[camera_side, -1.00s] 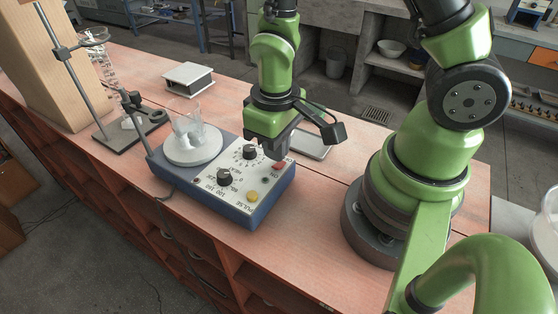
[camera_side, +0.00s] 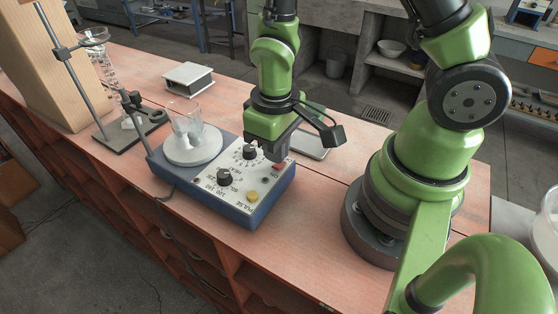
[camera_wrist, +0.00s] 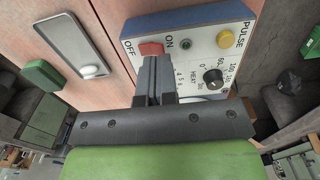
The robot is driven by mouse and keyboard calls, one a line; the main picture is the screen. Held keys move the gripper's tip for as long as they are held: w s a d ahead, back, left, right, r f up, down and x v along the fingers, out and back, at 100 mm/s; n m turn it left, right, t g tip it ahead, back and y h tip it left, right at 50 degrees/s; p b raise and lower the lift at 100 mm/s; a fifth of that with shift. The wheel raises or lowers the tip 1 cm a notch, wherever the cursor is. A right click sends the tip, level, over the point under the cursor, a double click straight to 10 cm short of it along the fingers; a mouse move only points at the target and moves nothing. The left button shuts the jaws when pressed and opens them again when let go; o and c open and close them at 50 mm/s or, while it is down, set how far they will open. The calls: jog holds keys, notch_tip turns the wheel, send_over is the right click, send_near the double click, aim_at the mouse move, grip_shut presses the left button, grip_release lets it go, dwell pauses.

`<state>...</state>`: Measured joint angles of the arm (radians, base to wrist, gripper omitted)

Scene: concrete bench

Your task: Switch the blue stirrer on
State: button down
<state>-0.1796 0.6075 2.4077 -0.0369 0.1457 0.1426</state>
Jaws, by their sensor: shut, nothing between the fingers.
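The blue stirrer (camera_side: 262,213) stands on the bench with its white panel facing up. The panel has black knobs (camera_side: 224,177), a yellow button (camera_side: 253,196) and a red switch (camera_wrist: 151,48), with OFF and ON printed on either side in the wrist view. A glass beaker (camera_side: 186,118) sits on its round white plate (camera_side: 193,150). My gripper (camera_side: 273,156) is shut and empty, pointing down over the switch end of the panel. In the wrist view its fingertips (camera_wrist: 155,60) are right at the red switch and partly cover it. I cannot tell whether they touch it.
A metal rod stand (camera_side: 125,140) with a dark base is left of the stirrer. A white box-like block (camera_side: 188,77) lies behind it. A flat grey tray-like thing (camera_side: 312,148) lies just beyond my gripper. Free bench lies in front of my base.

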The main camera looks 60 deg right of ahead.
aim_at(276, 166)
jog(key=shift+f, duration=1.1)
dwell(0.4)
jog(key=shift+r, duration=3.5)
jog(key=shift+r, duration=0.15)
jog(key=s+r+m+t+y, duration=0.1)
jog(key=s+r+m+t, duration=0.1)
jog(key=r, duration=0.6)
jog(key=s+d+r+m+t+y, duration=0.1)
jog(key=s+r+m+t, duration=0.1)
jog(key=s+r+t, duration=0.3)
notch_tip(276, 166, up, 5)
jog(key=shift+f, duration=0.2)
jog(key=shift+d, duration=0.1)
